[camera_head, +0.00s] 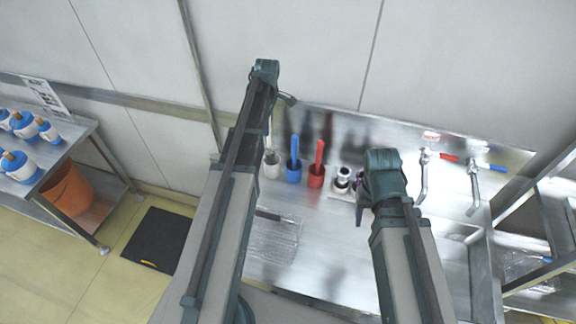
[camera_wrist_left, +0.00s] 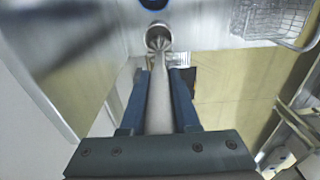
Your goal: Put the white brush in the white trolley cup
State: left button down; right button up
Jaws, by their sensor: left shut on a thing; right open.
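My left gripper (camera_wrist_left: 160,75) is shut on the handle of the white brush (camera_wrist_left: 159,100), which runs between its two blue fingers in the left wrist view. The brush's far end meets the round mouth of the white trolley cup (camera_wrist_left: 158,27); I cannot tell how deep it sits. In the head view the white cup (camera_head: 271,168) stands at the left of the row on the steel counter, just right of my left arm, which hides most of the brush. My right gripper (camera_head: 360,186) is open over the counter near a small white-and-dark item; its fingers are mostly hidden.
A blue cup (camera_head: 293,173) and a red cup (camera_head: 316,180), each with a matching handle, stand right of the white cup. A wire basket (camera_head: 272,238) lies in front. Taps (camera_head: 473,188) and a sink are at the right. The wall is close behind.

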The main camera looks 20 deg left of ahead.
aim_at(271, 146)
pick_arm(q)
jog(key=shift+w+d, duration=0.25)
jog(key=shift+s+a+f+b, duration=0.1)
jog(key=shift+s+f+b, duration=0.05)
jog(key=shift+f+b, duration=0.25)
notch_tip(271, 146, down, 9)
jog(key=b, duration=0.9)
jog(key=shift+f, duration=0.2)
jog(key=shift+r, duration=0.15)
jog(key=c, duration=1.1)
grip_release()
jog(key=o, duration=0.4)
jog(key=shift+o, duration=0.2)
